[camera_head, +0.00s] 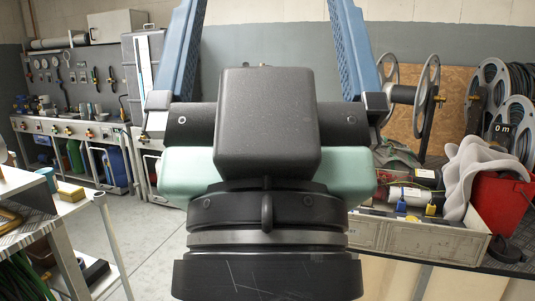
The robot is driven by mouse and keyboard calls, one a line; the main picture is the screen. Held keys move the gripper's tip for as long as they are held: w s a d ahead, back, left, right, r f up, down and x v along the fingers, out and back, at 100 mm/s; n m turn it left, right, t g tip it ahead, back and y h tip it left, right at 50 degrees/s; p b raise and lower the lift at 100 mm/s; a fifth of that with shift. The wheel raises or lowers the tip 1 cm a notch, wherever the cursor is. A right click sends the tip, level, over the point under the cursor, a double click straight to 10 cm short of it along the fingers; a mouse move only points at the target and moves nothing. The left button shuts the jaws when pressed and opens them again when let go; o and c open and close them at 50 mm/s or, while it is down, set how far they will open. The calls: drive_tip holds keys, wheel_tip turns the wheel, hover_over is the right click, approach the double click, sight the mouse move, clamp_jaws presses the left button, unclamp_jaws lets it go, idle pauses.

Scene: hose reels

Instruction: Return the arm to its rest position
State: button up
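My own arm (268,120) fills the middle of the head view, close to the camera. It shows a black block, a pale green crosspiece behind it and black and grey rings below. Two blue ridged bars rise from black joints on either side, lean slightly inward and leave the top of the picture. The gap between the bars shows only the wall behind. The arm hides the middle of the room.
A workbench with a tool board (70,80) stands at the left back. A metal shelf cart (55,215) is near left. At right, a bench carries a tray (420,237), film-like reels (428,85), a grey wavy object (470,175) and a red bin (500,205). Bare floor (150,240) shows between.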

wheel_tip(320, 180, up, 20)
drive_tip(key=p, duration=1.8)
drive_tip(key=shift+r, duration=0.1)
